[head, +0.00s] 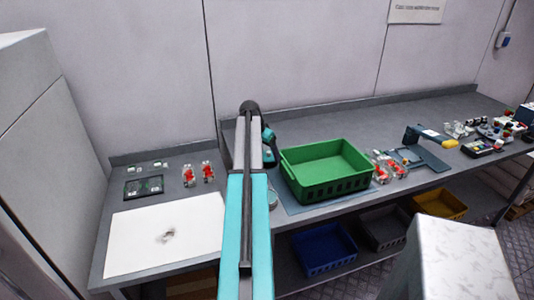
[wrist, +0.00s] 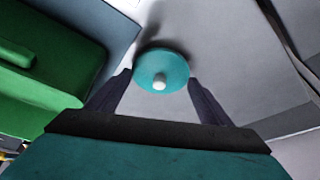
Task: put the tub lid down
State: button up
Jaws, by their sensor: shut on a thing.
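The tub lid is a round teal disc (wrist: 150,82) with a pale knob in its middle, seen in the wrist view. My gripper (wrist: 161,78) is shut on it, with one dark finger at each side of its rim. The lid is over a grey surface, and a dark shadow shows beside it. I cannot tell how far above the surface it is. In the head view my arm hides the lid and the fingertips. A small round pale thing (head: 272,198) shows partly beside my arm; I cannot tell whether it is the tub.
A green crate (head: 325,190) stands on a blue-grey mat (head: 296,207), right of my arm; its wall (wrist: 85,75) is close in the wrist view. A white board (head: 150,245) and dark tray (head: 143,188) lie left. Red-and-white items (head: 208,172) stand behind the board.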

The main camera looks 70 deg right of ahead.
jog(key=shift+f, duration=0.6)
jog(key=shift+f, duration=0.1)
jog(key=o, duration=1)
jog(key=shift+r, duration=0.2)
jog(key=shift+b+v, duration=1.2)
jog(key=shift+v, duration=4.75)
